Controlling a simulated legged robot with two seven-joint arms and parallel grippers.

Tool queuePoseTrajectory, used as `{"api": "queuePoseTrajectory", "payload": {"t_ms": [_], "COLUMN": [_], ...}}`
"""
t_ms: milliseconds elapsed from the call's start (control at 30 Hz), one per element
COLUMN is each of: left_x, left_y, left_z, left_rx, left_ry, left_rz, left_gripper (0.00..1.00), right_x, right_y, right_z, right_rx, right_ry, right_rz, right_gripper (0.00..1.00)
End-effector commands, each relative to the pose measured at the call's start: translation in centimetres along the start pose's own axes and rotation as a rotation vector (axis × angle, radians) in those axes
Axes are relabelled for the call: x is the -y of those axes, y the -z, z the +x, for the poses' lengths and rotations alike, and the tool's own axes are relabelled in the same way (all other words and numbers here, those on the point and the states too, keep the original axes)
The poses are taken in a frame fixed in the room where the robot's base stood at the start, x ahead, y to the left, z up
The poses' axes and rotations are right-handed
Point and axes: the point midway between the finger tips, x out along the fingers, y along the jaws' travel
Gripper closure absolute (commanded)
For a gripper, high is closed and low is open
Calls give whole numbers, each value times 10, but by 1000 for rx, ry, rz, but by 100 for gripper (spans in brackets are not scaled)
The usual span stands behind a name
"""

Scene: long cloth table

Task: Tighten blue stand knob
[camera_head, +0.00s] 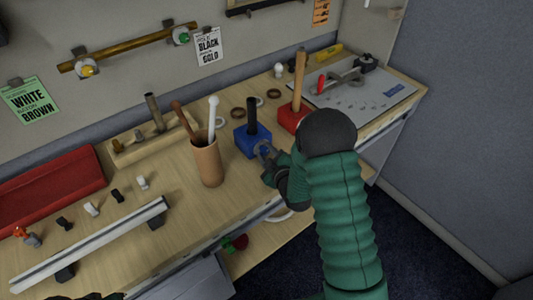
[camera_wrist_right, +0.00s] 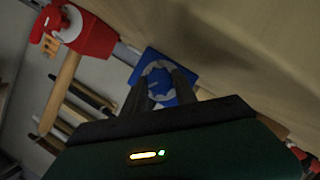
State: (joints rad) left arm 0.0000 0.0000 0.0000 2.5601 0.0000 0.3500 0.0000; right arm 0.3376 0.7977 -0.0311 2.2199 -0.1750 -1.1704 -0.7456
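The blue stand (camera_head: 252,141) sits on the wooden table, with a dark upright handle (camera_head: 252,115) in it. My right gripper (camera_head: 264,150) is at the stand's front right side. Only a dark sliver at the bottom left edge of the head view may be my left gripper (camera_head: 110,297).
A red stand (camera_head: 291,118) with a wooden-handled tool is just right of the blue one. A brown cup (camera_head: 207,163) with tools stands close on its left. A grey panel (camera_head: 360,95) lies farther right. A metal rail (camera_head: 95,243) lies front left, by a red tray (camera_head: 45,195).

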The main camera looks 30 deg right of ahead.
Motion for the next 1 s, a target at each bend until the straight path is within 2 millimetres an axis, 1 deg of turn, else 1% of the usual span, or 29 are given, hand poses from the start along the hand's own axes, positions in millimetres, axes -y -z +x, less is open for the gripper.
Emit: {"api": "queuePoseTrajectory", "payload": {"t_ms": [33, 200, 433, 633, 767, 1000], "left_x": [0, 0, 0, 0, 0, 0], "left_y": [0, 0, 0, 1, 2, 4], "left_z": [0, 0, 0, -3, -6, -16], "left_rx": [0, 0, 0, 0, 0, 0], "left_ry": [0, 0, 0, 0, 0, 0], "left_rz": [0, 0, 0, 0, 0, 0], "left_gripper": [64, 64, 64, 64, 64, 64], "right_x": [1, 1, 1, 0, -1, -3], "right_y": [0, 0, 0, 0, 0, 0], "right_z": [0, 0, 0, 0, -1, -1], "right_rx": [0, 0, 0, 2, 2, 4], "right_ry": [2, 3, 7, 31, 60, 138], "right_rz": [0, 0, 8, 64, 135, 326], "right_gripper": [79, 100, 100, 100, 100, 100]}}
